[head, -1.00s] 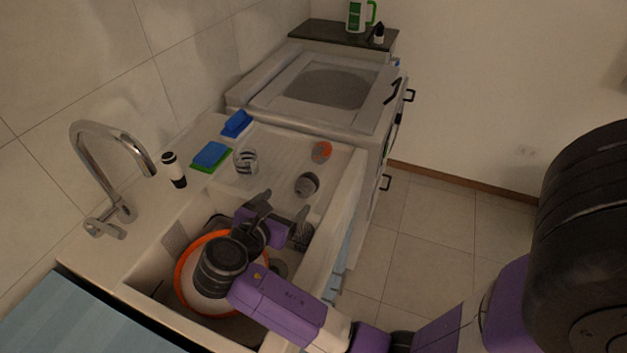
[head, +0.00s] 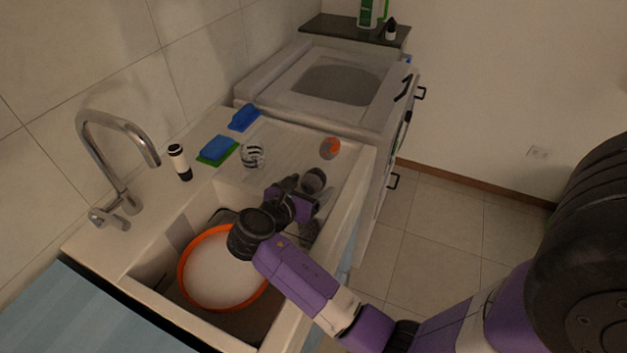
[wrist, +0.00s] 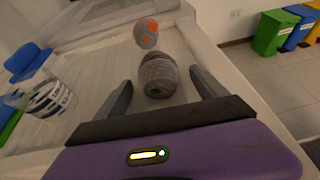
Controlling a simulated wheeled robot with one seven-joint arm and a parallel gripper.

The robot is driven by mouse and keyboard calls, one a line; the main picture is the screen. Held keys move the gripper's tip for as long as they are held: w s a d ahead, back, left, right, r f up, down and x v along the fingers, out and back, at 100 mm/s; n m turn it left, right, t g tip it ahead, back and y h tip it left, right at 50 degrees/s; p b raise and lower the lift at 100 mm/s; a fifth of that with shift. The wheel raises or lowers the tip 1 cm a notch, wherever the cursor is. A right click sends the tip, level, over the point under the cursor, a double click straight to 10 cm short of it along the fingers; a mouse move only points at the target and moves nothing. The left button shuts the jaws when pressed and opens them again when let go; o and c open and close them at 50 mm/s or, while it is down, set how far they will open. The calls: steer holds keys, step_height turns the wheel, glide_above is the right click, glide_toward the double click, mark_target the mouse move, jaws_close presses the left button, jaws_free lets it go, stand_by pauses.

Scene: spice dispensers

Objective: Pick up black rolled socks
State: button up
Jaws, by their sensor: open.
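The dark grey-black rolled socks (wrist: 158,76) lie on the ribbed drainboard. In the wrist view they sit between my gripper's two fingers, toward the tips. In the head view the socks (head: 314,180) show just beyond my gripper (head: 304,190), which partly overlaps them. My gripper (wrist: 161,80) is open, with a finger on each side of the socks and a visible gap at each. I cannot tell whether the fingers are low enough to enclose them.
A grey-and-orange rolled bundle (wrist: 146,33) lies just behind the socks. The sink basin holds an orange-rimmed bowl (head: 184,272). A faucet (head: 125,150) stands at left.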

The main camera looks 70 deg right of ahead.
steer(key=c, duration=1.5)
